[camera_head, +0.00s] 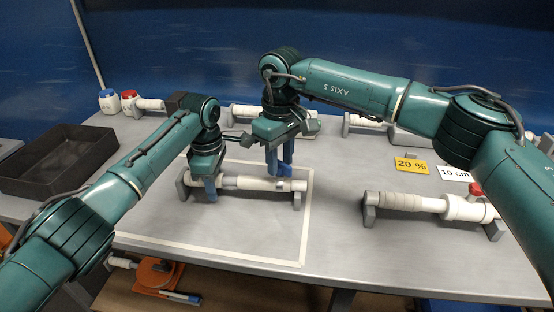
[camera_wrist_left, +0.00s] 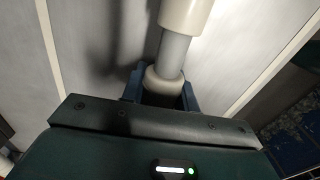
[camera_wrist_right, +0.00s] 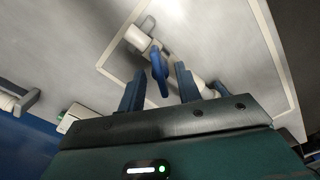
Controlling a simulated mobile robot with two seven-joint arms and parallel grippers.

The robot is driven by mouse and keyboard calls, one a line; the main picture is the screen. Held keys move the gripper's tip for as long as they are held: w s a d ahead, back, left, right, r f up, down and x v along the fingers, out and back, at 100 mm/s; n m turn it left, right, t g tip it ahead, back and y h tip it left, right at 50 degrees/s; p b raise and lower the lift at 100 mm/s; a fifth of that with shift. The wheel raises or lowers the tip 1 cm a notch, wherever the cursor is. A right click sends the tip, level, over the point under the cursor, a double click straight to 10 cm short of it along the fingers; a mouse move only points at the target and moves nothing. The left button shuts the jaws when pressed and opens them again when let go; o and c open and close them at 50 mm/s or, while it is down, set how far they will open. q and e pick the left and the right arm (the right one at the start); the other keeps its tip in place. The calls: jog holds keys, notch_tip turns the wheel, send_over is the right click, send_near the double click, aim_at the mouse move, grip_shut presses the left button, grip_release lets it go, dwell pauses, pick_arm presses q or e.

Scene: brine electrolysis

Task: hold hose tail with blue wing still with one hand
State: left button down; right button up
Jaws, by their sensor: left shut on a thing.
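The white hose tail assembly lies level across two grey cradles inside the white-outlined area, with its pale tube (camera_head: 245,183) in the middle. A blue wing (camera_wrist_right: 160,68) stands on its right part and also shows in the head view (camera_head: 284,170). My left gripper (camera_head: 209,188) is shut on the left end of the assembly; the left wrist view shows the white collar (camera_wrist_left: 163,84) between its fingers (camera_wrist_left: 162,92). My right gripper (camera_head: 280,165) points down over the blue wing. In the right wrist view its fingers (camera_wrist_right: 160,88) are apart, one on each side of the wing, with gaps visible.
A similar white assembly with a red part (camera_head: 464,207) rests on cradles at the right. Yellow "20 %" (camera_head: 411,166) and white "10 cm" (camera_head: 455,173) cards lie at the right. The front tabletop is clear.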

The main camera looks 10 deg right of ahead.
aim_at(280, 161)
notch_tip(280, 161, up, 12)
dwell(0.5)
jog(key=shift+c, duration=0.3)
